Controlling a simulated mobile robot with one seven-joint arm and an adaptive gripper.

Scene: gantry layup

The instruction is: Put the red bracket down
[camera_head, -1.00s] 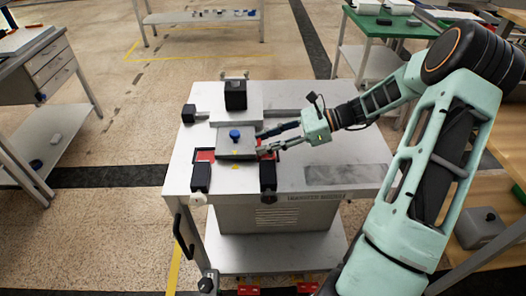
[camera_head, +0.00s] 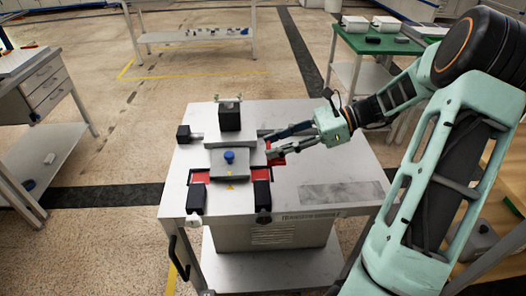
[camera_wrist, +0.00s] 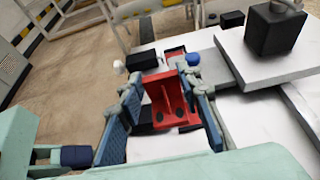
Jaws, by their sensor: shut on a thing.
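The red bracket (camera_wrist: 171,102) is between the two blue finger pads of my gripper (camera_wrist: 165,118) in the wrist view. My gripper is shut on it. In the head view my gripper (camera_head: 267,145) is just right of the grey plate with a blue knob (camera_head: 229,157), low over the white table. Part of the red bracket (camera_head: 276,156) shows beside the fingertips there. I cannot tell whether its underside touches the table.
The white table (camera_head: 335,155) has free room to the right. Red parts (camera_head: 199,177) show around the grey plate. Black blocks stand nearby, one behind the plate (camera_head: 230,118) and two in front, left (camera_head: 196,198) and right (camera_head: 262,194).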

